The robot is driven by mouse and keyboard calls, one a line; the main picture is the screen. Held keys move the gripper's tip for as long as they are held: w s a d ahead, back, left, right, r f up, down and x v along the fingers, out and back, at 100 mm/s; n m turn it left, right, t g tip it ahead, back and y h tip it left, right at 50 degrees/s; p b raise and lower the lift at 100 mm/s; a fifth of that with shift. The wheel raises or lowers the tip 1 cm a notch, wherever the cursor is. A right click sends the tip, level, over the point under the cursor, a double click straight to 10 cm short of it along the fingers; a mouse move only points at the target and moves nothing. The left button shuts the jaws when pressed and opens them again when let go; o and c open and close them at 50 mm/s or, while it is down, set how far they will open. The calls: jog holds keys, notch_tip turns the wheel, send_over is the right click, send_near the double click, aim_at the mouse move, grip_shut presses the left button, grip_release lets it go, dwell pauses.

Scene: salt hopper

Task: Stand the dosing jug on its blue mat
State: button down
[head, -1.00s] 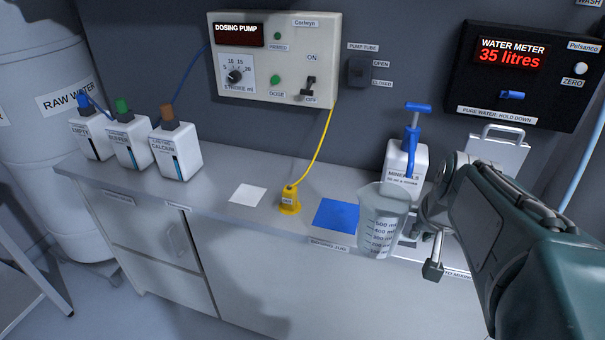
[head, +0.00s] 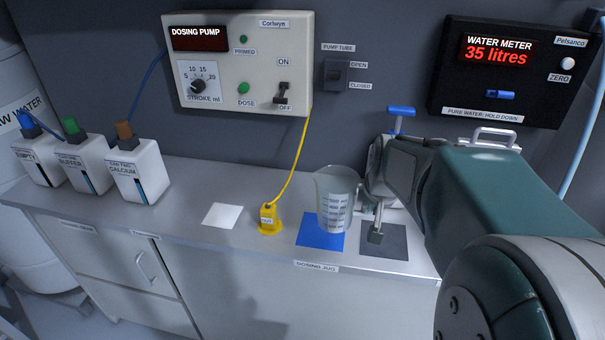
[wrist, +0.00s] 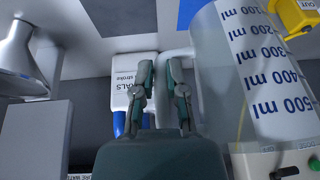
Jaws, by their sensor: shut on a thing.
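The dosing jug (head: 336,200) is clear and upright, with printed ml marks. In the head view its base overlaps the right and back part of the blue mat (head: 313,237); I cannot tell whether it touches the mat or hangs just above it. My gripper (head: 368,197) is at the jug's right side, shut on its handle, which is partly hidden by the fingers. In the wrist view the jug (wrist: 265,80) fills the right side, and my gripper (wrist: 165,80) is at its handle. A blue patch of the mat (wrist: 187,12) shows beside the jug.
A yellow fitting (head: 269,219) with a yellow tube stands left of the blue mat. A white mat (head: 222,215) lies further left. A dark grey mat (head: 398,244) lies right of the blue one. The minerals bottle with its blue pump (head: 400,110) stands behind my arm.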

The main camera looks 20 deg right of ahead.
jog(key=shift+w+a+r+x, duration=0.15)
jog(key=shift+w+x, duration=0.25)
jog(key=shift+x, duration=1.45)
jog(key=shift+w+a+r+x, duration=0.1)
jog(key=shift+w+a+x, duration=0.2)
jog(key=shift+x, duration=1.55)
jog(key=shift+w+a+r+x, duration=0.15)
jog(key=shift+w+x, duration=0.3)
jog(key=shift+x, duration=1.45)
jog(key=shift+f, duration=0.1)
jog(key=c, duration=0.7)
grip_release()
